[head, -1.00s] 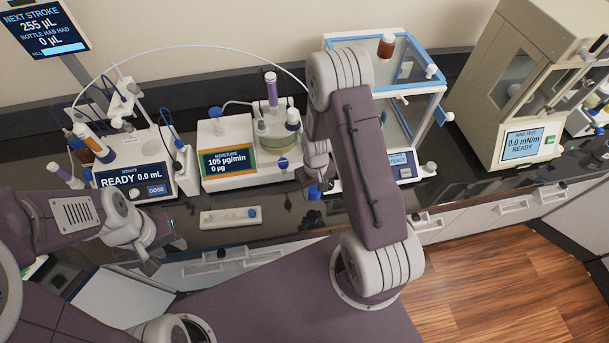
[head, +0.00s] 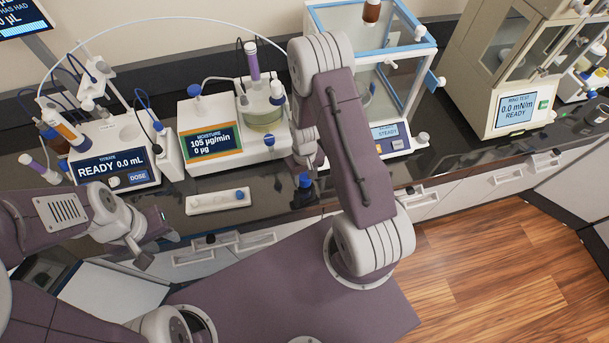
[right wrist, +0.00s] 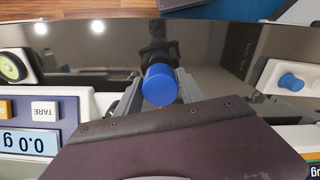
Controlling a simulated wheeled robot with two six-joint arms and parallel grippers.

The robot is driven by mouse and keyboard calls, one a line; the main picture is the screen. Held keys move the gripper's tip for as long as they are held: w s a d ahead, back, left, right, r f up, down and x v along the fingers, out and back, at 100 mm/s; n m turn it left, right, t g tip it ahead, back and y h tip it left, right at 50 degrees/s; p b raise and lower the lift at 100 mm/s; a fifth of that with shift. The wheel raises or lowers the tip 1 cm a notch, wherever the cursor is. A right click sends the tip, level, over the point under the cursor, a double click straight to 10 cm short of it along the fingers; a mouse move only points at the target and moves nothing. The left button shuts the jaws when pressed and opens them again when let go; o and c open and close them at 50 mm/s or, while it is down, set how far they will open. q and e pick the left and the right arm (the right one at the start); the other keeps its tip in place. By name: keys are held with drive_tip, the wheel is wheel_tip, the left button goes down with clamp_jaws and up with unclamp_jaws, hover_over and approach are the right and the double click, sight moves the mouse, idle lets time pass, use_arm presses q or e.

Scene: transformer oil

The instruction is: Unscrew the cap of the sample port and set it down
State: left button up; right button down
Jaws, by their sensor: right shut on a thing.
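My right gripper (right wrist: 159,92) is shut on a blue cap (right wrist: 160,85), which sits between its fingers in the right wrist view. The blue cap also shows in the head view (head: 304,180), low in front of the balance, above the dark counter. A dark shape shows behind it; I cannot tell whether it is a part or a reflection. My left gripper (head: 157,240) is open and empty, before the counter's front edge.
A white tray (head: 205,203) with a blue knob (head: 240,195) lies on the counter. The titrator (head: 115,148) stands left, the balance (head: 390,131) right, with the ring tester (head: 515,113) further right. Dark counter is bare around the tray.

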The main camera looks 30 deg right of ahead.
drive_tip(key=shift+f+b, duration=0.3)
drive_tip(key=shift+f, duration=0.5)
drive_tip(key=shift+f, duration=0.3)
drive_tip(key=shift+c, duration=1.6)
unclamp_jaws()
wheel_tip(320, 180, up, 9)
drive_tip(key=shift+r+b, duration=0.1)
drive_tip(key=shift+b, duration=0.75)
